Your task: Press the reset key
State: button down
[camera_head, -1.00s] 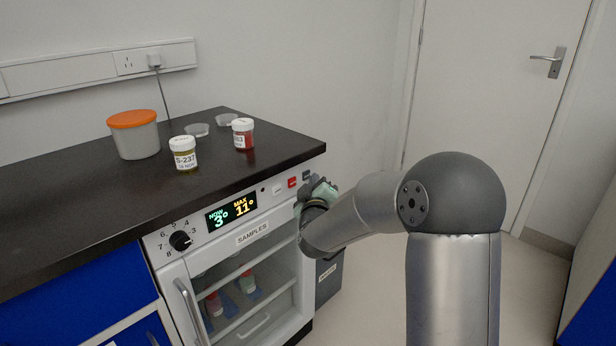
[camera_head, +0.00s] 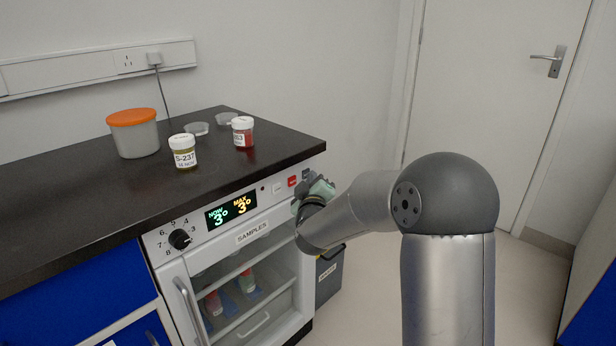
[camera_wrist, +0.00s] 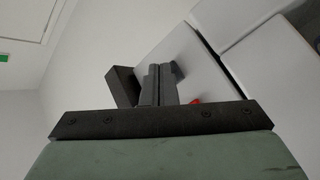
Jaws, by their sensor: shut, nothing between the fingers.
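The sample fridge (camera_head: 211,250) has a front panel with a lit display (camera_head: 232,211) reading NOW 3° and MAX 3°. Right of the display are a pale key (camera_head: 278,188), a red key (camera_head: 292,182) and a dark key (camera_head: 306,175); their labels are too small to read. My gripper (camera_wrist: 158,84) is shut and empty, its fingertips close to the panel at the keys' end. The red key (camera_wrist: 195,101) shows beside the fingers in the wrist view. Whether the tips touch a key cannot be told. In the head view the fingertips are mostly hidden.
The black counter (camera_head: 80,205) overhangs just above the panel. A dial (camera_head: 180,240) is at the panel's left. A grey bin (camera_head: 328,275) stands right of the fridge.

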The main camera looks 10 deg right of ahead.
jog(key=shift+s+d, duration=0.1)
jog(key=shift+s, duration=0.05)
jog(key=shift+s+d+b, duration=0.15)
jog(key=shift+s+b, duration=0.05)
jog(key=shift+b, duration=0.15)
dwell(0.3)
jog(key=s+d+b, duration=0.2)
jog(key=s+d, duration=0.1)
jog(key=s, duration=0.1)
jog(key=shift+s+d, duration=0.4)
dwell(0.5)
